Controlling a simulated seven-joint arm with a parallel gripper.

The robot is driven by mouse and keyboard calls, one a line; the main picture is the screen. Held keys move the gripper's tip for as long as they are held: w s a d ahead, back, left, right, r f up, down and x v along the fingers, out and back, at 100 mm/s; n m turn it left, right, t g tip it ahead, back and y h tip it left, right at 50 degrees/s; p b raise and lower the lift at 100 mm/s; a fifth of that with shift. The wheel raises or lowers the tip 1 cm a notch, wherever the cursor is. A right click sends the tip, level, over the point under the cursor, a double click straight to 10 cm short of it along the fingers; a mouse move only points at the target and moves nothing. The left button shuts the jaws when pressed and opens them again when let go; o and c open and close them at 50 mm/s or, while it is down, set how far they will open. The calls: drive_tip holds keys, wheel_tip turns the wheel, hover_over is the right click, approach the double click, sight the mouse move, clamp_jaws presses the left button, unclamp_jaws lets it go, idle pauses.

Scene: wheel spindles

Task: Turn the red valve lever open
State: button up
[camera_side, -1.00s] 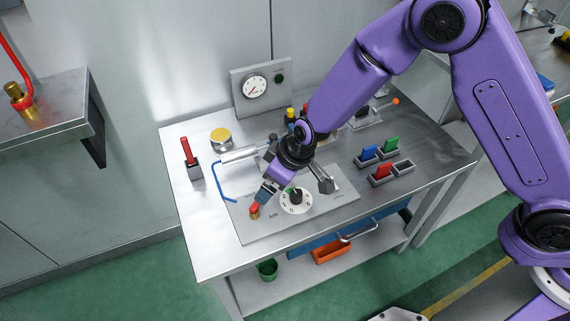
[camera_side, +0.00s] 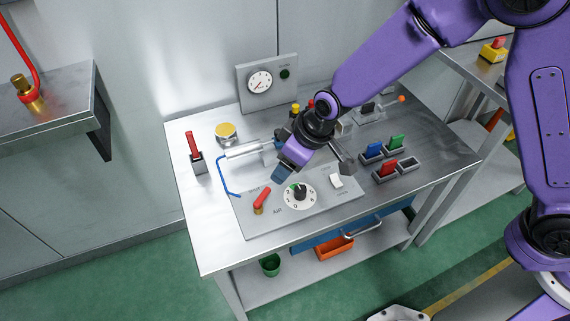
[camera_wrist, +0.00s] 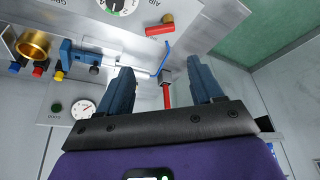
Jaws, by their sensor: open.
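The red valve lever (camera_side: 263,195) sits on a brass stem at the left of the grey panel (camera_side: 318,208), beside the letters AIR. It slants up and right from the stem in the side view. In the wrist view the red valve lever (camera_wrist: 159,30) is near the top, beyond the fingers. My gripper (camera_side: 283,173) is above the panel's back edge, up and right of the lever and apart from it. In the wrist view my gripper (camera_wrist: 162,75) has its two blue fingers wide apart with nothing held between them.
A round dial (camera_side: 299,195) and a white switch (camera_side: 336,181) are right of the lever. Another red lever in a grey block (camera_side: 196,153) stands at the table's left, near a blue hose (camera_side: 224,178). A gauge box (camera_side: 267,83) stands behind. The table's front left is clear.

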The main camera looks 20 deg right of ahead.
drive_tip(key=shift+w+a+n, duration=0.3)
drive_tip(key=shift+w+n, duration=0.05)
drive_tip(key=shift+n, duration=0.15)
drive_tip(key=c, duration=0.3)
drive_tip(key=r+n+g+h, duration=0.1)
drive_tip(key=n+g+h, duration=0.25)
drive_tip(key=n, duration=1.35)
hover_over(262, 196)
drive_tip(key=shift+y, duration=0.45)
wheel_tip(262, 196, down, 17)
drive_tip(key=shift+f, duration=0.1)
clamp_jaws()
